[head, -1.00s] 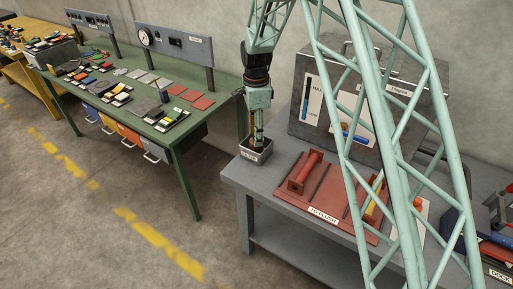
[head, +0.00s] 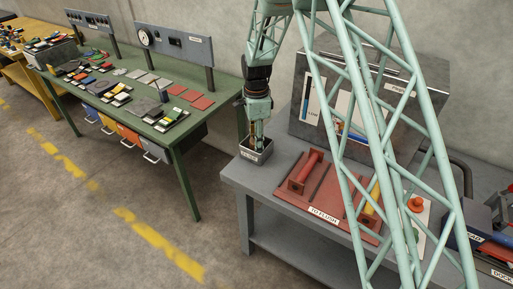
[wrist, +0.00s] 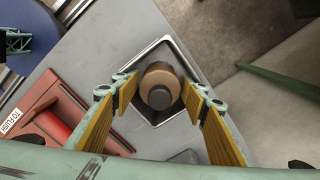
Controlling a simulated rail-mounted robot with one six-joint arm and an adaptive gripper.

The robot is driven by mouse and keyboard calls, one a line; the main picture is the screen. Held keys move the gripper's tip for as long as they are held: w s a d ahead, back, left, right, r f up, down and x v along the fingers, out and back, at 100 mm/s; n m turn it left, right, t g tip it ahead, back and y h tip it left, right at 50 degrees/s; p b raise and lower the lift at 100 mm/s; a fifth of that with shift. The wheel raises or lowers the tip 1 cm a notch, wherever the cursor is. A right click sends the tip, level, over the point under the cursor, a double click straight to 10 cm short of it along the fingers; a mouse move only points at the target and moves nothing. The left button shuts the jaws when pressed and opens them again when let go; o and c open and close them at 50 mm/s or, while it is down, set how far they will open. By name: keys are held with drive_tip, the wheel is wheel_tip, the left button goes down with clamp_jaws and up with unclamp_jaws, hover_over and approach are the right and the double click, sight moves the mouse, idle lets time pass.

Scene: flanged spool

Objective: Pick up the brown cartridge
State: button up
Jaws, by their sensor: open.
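The brown cartridge (wrist: 161,76) is a round, tan-brown body with a dark centre. In the wrist view I see it end-on inside a small grey bin (wrist: 164,41). My gripper (wrist: 160,88) is open, with one yellow-lined finger on each side of the cartridge. Whether either finger touches it I cannot tell. In the head view my gripper (head: 259,138) points down over the same bin (head: 254,156) at the left end of the grey bench. The cartridge is hidden there by the bin and the fingers.
A red board (head: 325,199) labelled "TO FLUSH", with a red handled piece (head: 305,174), lies right of the bin. A grey metal cabinet (head: 423,75) stands behind. The bench (head: 232,178) ends just left of the bin. A green table (head: 215,85) stands farther left.

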drive_tip(key=shift+f, duration=0.45)
drive_tip(key=shift+c, duration=0.5)
drive_tip(key=c, duration=0.5)
